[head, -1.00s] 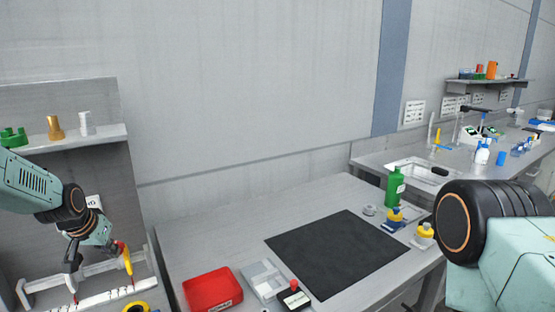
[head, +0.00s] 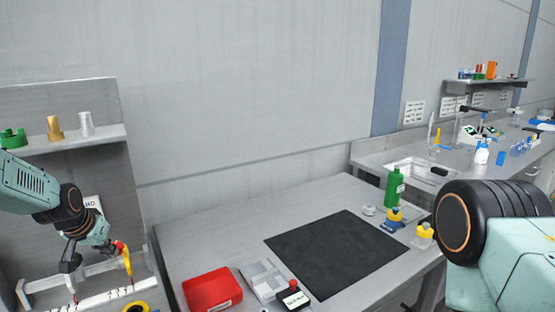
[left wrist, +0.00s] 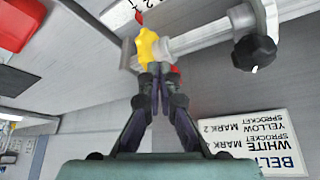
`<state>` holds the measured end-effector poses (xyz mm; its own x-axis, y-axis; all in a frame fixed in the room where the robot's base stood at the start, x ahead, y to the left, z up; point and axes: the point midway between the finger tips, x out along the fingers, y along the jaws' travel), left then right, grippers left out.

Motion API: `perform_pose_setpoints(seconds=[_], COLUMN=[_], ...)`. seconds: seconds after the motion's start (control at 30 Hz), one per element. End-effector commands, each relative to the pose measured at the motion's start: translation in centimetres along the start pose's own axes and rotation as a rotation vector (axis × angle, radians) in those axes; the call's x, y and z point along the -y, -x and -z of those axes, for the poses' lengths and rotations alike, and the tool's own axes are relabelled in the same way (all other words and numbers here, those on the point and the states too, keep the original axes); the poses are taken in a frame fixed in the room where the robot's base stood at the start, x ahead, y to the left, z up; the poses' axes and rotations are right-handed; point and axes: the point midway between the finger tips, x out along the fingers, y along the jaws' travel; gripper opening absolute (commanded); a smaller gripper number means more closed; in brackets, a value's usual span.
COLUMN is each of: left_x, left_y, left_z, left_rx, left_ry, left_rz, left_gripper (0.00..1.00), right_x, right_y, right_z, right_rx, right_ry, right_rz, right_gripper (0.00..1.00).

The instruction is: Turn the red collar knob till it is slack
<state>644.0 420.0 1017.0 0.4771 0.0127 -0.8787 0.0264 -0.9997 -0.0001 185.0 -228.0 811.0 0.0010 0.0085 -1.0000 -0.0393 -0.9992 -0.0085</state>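The red collar knob (head: 119,246) sits at the top of a yellow part (head: 127,263) on the pale rail fixture (head: 100,268), at the lower left of the head view. My left gripper (head: 111,246) is at the knob. In the left wrist view, its fingers (left wrist: 158,82) come close together just below the yellow part (left wrist: 148,47), with a bit of the red knob (left wrist: 176,71) showing beside the tips. The fingers look shut on the knob and hide most of it. My right gripper is out of view; only part of my right arm shows.
A black knob (left wrist: 253,53) is on the fixture near the gripper. A white sprocket sign (left wrist: 255,143) lies to its right in the wrist view. A shelf (head: 100,137) with cups is above. A red bin (head: 212,291) and a dark mat (head: 335,252) are on the bench.

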Motion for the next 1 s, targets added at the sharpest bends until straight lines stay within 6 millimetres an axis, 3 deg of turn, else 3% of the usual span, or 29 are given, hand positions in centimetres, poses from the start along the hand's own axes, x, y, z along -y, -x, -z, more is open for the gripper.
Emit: perform_pose_setpoints(seconds=[1.0], left_x=[2.3], left_y=[0.2], left_z=[0.9], left_rx=[-0.018], left_ry=[0.0], left_rz=[0.005], left_gripper=[0.0], right_x=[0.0], right_y=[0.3], right_z=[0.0], right_rx=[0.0], right_ry=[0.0], right_rz=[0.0], right_gripper=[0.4])
